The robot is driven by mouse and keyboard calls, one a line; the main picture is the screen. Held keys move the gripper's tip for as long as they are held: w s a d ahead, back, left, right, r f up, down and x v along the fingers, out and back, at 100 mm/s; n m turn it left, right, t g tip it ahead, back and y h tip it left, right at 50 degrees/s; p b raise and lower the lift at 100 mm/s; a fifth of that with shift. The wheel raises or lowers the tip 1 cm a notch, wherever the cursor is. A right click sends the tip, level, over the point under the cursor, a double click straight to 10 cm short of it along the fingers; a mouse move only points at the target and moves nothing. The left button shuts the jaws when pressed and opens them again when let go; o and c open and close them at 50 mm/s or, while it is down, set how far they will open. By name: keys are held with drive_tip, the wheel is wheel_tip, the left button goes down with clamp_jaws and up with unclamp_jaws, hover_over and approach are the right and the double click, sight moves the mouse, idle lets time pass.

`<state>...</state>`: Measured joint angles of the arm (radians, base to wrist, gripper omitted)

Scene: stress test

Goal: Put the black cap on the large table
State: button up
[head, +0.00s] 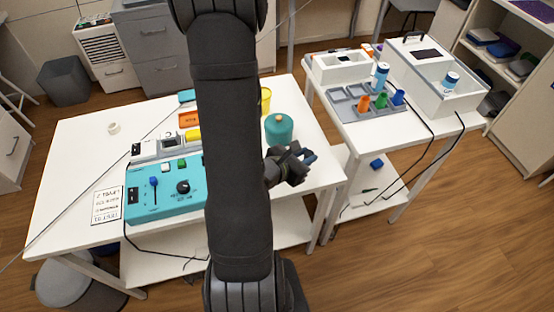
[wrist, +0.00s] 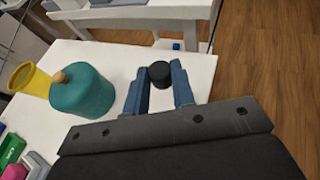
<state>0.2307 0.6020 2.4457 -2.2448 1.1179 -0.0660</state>
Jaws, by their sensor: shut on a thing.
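My gripper (head: 305,158) is over the right end of the large white table (head: 75,160), beside the teal canister. In the wrist view, its two blue fingers (wrist: 166,66) are shut on the black cap (wrist: 159,77), a short dark cylinder held near the fingertips. The table's white top (wrist: 125,60) shows behind and below the cap; how high the cap is above it I cannot tell. In the head view I cannot make out the cap clearly at the dark gripper.
A teal canister (wrist: 85,95) and a yellow cup (wrist: 30,78) stand left of my gripper. A teal control box (head: 165,200) is further left on the table. A smaller white table (head: 345,120) with trays and bottles stands to the right.

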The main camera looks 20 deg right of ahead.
drive_tip(key=shift+f, duration=3.95)
drive_tip(key=o, duration=1)
drive_tip(key=shift+f, duration=0.1)
drive_tip(key=shift+c, duration=0.2)
drive_tip(key=shift+r, duration=0.2)
drive_tip(key=v, duration=1.2)
drive_tip(key=shift+d, duration=0.1)
drive_tip(key=shift+x, duration=5.6)
drive_tip(key=shift+f, duration=0.1)
